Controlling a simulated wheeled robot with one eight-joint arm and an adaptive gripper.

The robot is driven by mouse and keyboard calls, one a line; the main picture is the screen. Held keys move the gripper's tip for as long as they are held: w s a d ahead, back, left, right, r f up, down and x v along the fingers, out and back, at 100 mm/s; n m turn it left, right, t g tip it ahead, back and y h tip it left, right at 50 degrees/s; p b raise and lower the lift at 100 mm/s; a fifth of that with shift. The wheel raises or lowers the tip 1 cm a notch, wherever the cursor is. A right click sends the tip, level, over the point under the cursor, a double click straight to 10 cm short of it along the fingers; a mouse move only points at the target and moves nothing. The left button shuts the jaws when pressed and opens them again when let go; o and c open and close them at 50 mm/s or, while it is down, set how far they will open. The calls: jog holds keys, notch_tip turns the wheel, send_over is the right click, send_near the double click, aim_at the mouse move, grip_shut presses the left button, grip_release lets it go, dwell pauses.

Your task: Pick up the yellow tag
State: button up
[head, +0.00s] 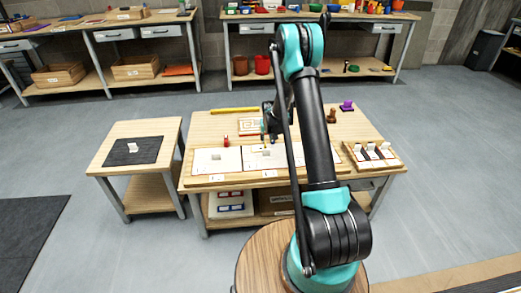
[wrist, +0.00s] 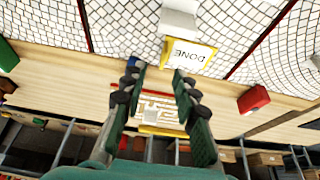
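The yellow tag (wrist: 192,54) shows in the wrist view as a white card with a yellow border and the word DONE, upside down in the picture. A pale grey-white block (wrist: 178,22) is just above it in the picture. My gripper (wrist: 158,68) is open, its two dark green fingers apart with nothing held between them. The tag is just past the fingertips, nearer the right finger, whose tip overlaps or nearly overlaps its edge; I cannot tell if they touch. In the head view my gripper (head: 268,120) is over the table's middle, and I cannot make out the tag there.
White mosaic panels (head: 205,161) lie along the worktable (head: 200,125). A red block (wrist: 253,99) and a green block (wrist: 7,56) stand either side in the wrist view. A yellow bar (head: 234,110) lies at the back. A side table (head: 120,170) with a dark mat stands left.

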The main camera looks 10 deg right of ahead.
aim_at(259, 147)
jog(key=shift+a+x, duration=0.2)
jog(key=shift+x, duration=2.8)
jog(key=shift+s, duration=0.1)
grip_shut()
